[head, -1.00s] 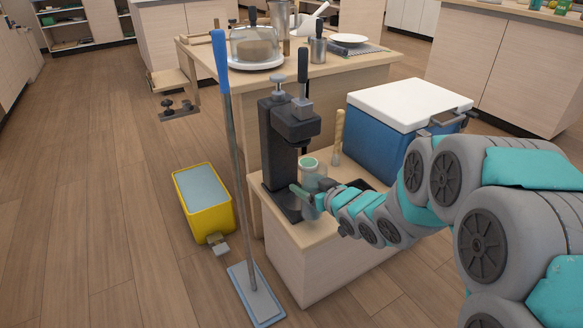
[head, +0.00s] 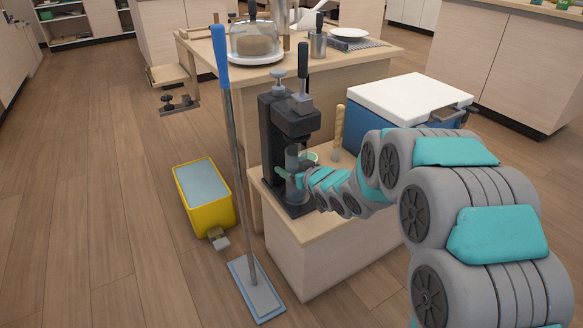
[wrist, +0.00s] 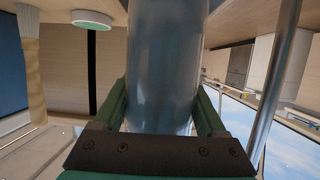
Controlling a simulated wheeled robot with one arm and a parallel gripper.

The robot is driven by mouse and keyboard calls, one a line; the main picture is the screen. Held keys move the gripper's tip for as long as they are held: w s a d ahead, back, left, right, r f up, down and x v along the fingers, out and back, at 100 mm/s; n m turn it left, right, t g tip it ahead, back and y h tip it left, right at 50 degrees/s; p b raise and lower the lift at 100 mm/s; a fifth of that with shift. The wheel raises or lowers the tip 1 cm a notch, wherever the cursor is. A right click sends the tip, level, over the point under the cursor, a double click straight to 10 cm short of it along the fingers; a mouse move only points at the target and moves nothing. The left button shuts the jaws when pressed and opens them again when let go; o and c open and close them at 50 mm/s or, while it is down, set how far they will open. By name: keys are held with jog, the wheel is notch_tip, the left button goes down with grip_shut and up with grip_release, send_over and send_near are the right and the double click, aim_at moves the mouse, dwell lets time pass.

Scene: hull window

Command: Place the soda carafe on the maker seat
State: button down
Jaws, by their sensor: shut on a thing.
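The soda carafe (wrist: 165,70) is a grey-blue, see-through cylinder that fills the middle of the wrist view. My gripper (wrist: 165,120) has its green fingers on either side of it and is shut on it. In the head view the carafe (head: 293,162) stands upright below the head of the black soda maker (head: 274,135), in front of its column. My gripper (head: 288,175) reaches it from the right. The maker's dark base (head: 290,208), with the seat, is partly hidden by the carafe and my arm. I cannot tell whether the carafe's bottom touches the seat.
A blue cooler (head: 365,118) with a white lid is behind my arm. A blue-handled mop (head: 236,170) leans close at the left, near a yellow bucket (head: 204,200).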

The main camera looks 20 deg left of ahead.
grip_release()
dwell(0.3)
jog(key=shift+d+r, duration=0.1)
jog(key=shift+r, duration=0.05)
jog(key=v, duration=1.1)
jog(key=shift+s+d, duration=0.25)
jog(key=shift+s, duration=0.05)
jog(key=shift+r, duration=0.15)
